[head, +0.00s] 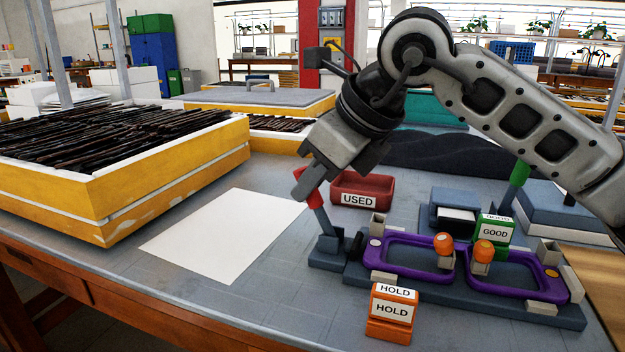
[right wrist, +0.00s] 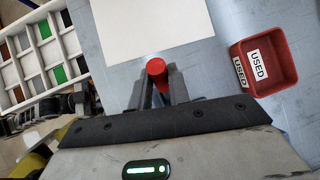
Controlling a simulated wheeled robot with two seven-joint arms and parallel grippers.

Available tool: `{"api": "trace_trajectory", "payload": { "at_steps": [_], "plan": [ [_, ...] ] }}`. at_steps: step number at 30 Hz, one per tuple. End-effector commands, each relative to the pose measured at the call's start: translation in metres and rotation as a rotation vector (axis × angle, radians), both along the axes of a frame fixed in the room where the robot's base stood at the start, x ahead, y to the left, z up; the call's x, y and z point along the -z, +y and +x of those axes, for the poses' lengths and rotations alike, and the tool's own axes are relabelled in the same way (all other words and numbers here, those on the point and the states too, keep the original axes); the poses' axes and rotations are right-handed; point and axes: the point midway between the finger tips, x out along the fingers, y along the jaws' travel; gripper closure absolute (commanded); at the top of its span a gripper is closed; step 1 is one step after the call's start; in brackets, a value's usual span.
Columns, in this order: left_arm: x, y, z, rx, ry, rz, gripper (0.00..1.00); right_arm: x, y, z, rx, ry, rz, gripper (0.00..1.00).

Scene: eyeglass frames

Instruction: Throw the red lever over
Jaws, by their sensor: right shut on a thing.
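The red lever (head: 313,194) stands at the left end of a blue-grey fixture (head: 325,262), its grey shaft leaning to the upper left in the head view. My right gripper (head: 306,184) comes down from above and is shut on the red handle, partly hiding it. In the right wrist view the round red end of the lever (right wrist: 156,68) shows between the two fingers (right wrist: 158,88). A purple eyeglass frame (head: 408,273) lies on the fixture beside the lever, with orange knobs (head: 443,243) at its middle. My left gripper is not in view.
A red USED bin (head: 362,190) stands just behind the lever. An orange HOLD block (head: 390,313) stands in front, a green GOOD block (head: 494,232) behind the fixture. A green-topped lever (head: 518,175) rises at the right. White paper (head: 225,235) lies flat at left.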

Motion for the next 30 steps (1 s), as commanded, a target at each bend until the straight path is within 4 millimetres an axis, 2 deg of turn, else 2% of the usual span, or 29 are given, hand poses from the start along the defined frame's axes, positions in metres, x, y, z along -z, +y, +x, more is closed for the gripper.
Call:
{"api": "trace_trajectory", "payload": {
  "at_steps": [2, 3, 5, 13, 17, 20, 25, 30],
  "plan": [
    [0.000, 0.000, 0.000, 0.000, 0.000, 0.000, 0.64, -0.001, 0.000, 0.000, 0.000, -0.002, 0.001, 1.00],
    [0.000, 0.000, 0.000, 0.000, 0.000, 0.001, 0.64, -0.001, 0.000, 0.000, 0.000, -0.002, 0.001, 0.76],
    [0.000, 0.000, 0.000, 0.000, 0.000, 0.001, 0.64, -0.001, 0.000, 0.000, 0.000, -0.002, 0.001, 0.59],
    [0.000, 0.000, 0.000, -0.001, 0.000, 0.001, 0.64, -0.001, 0.000, 0.000, 0.001, -0.001, 0.000, 0.59],
    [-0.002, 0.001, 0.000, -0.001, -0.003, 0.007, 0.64, -0.008, -0.003, -0.002, 0.002, -0.002, 0.000, 0.59],
    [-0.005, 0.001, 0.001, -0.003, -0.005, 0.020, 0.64, -0.020, -0.010, -0.007, 0.001, -0.002, 0.001, 0.59],
    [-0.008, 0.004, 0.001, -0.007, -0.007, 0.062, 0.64, -0.054, -0.028, -0.022, 0.002, -0.004, 0.001, 0.59],
    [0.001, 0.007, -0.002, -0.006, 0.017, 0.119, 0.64, -0.088, -0.047, -0.037, 0.003, -0.004, 0.001, 0.59]
  ]
}}
